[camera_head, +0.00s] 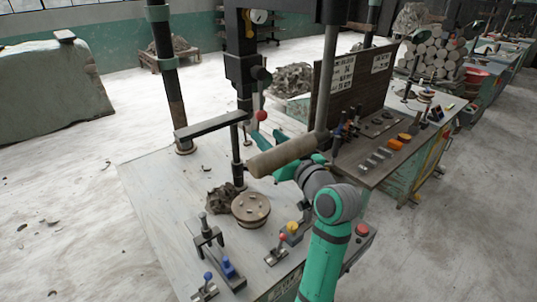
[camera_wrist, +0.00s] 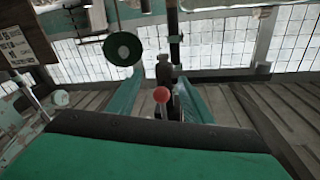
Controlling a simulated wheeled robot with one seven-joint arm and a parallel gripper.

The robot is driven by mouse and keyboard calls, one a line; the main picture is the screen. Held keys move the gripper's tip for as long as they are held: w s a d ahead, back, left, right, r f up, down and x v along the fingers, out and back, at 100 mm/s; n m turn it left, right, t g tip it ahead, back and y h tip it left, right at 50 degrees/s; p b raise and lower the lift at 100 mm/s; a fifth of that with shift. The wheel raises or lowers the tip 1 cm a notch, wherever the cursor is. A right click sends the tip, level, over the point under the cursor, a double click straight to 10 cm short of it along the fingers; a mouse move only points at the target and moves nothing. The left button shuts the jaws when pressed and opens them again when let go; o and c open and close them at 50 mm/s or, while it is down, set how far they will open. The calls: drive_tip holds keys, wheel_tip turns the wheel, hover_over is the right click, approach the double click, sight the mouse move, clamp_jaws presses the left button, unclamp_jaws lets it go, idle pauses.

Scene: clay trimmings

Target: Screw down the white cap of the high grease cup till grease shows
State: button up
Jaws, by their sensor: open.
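My gripper (camera_head: 268,152) is over the grey press table, near the black press column; its teal fingers show partly behind a tan cylinder. In the wrist view my gripper (camera_wrist: 161,82) is open, with its two teal fingers apart. A red ball knob (camera_wrist: 161,95) shows between the fingers; I cannot tell its depth, and nothing is seen gripped. I cannot surely pick out the grease cup or its white cap. A pale round knob (camera_wrist: 60,98) shows at left in the wrist view, outside the fingers; I cannot tell whether it is the cap.
The tan cylinder (camera_head: 285,155) crosses in front of my gripper. Black columns and a crossbar (camera_head: 212,125) rise behind. A tool bench (camera_head: 400,160) stands to the right.

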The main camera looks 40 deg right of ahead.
drive_tip(key=shift+m+h, duration=0.3)
drive_tip(key=shift+a+f, duration=0.2)
drive_tip(key=shift+f, duration=0.5)
drive_tip(key=shift+a+f, duration=0.25)
drive_tip(key=shift+f, duration=0.4)
drive_tip(key=shift+a+f, duration=0.2)
drive_tip(key=shift+f, duration=0.5)
drive_tip(key=shift+w, duration=0.1)
